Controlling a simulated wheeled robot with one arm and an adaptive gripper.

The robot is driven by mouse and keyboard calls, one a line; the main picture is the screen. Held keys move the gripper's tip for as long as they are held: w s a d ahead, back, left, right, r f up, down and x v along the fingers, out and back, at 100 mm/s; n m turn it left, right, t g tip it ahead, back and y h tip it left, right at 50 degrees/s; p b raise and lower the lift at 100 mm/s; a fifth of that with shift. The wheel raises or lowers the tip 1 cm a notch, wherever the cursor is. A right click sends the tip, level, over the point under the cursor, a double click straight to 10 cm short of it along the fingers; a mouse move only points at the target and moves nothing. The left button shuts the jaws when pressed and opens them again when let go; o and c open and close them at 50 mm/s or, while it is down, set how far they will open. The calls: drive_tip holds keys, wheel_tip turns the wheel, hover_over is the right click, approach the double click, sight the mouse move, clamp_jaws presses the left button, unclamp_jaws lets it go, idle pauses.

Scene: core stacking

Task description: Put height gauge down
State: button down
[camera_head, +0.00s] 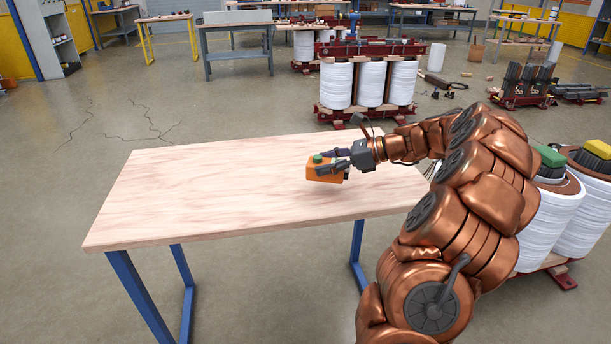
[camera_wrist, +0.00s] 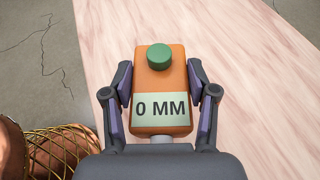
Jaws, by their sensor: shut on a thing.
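The height gauge (camera_head: 324,172) is an orange box with a green round knob on top. In the wrist view the height gauge (camera_wrist: 161,75) shows a pale display reading "0 MM". My gripper (camera_head: 336,163) is shut on it, with a finger on each side; both fingers of my gripper (camera_wrist: 161,93) also show in the wrist view. The gauge is over the right part of the wooden table (camera_head: 200,190). Whether its underside touches the tabletop cannot be told.
The rest of the tabletop is bare, with wide free room to the left. White coils (camera_head: 370,84) on a red frame stand on the floor behind the table.

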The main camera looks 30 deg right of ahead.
sight(313, 160)
drive_tip(key=w+a, duration=0.1)
drive_tip(key=w, duration=0.1)
drive_tip(key=w+a, duration=0.1)
drive_tip(key=a, duration=0.1)
drive_tip(key=shift+w+a+f+b, duration=0.2)
drive_tip(key=shift+w+b, duration=0.1)
drive_tip(key=shift+w, duration=0.05)
drive_tip(key=shift+w+f+b, duration=0.1)
drive_tip(key=shift+f+b, duration=0.45)
drive_tip(key=shift+f, duration=1.15)
drive_tip(key=shift+f, duration=0.1)
drive_tip(key=shift+c, duration=1.6)
unclamp_jaws()
drive_tip(key=shift+f, duration=0.1)
drive_tip(key=shift+s+d+r, duration=0.2)
drive_tip(key=shift+r, duration=0.15)
drive_tip(key=p+v, duration=0.2)
drive_tip(key=v, duration=0.9)
drive_tip(key=shift+s+d+f, duration=0.1)
drive_tip(key=shift+s, duration=0.1)
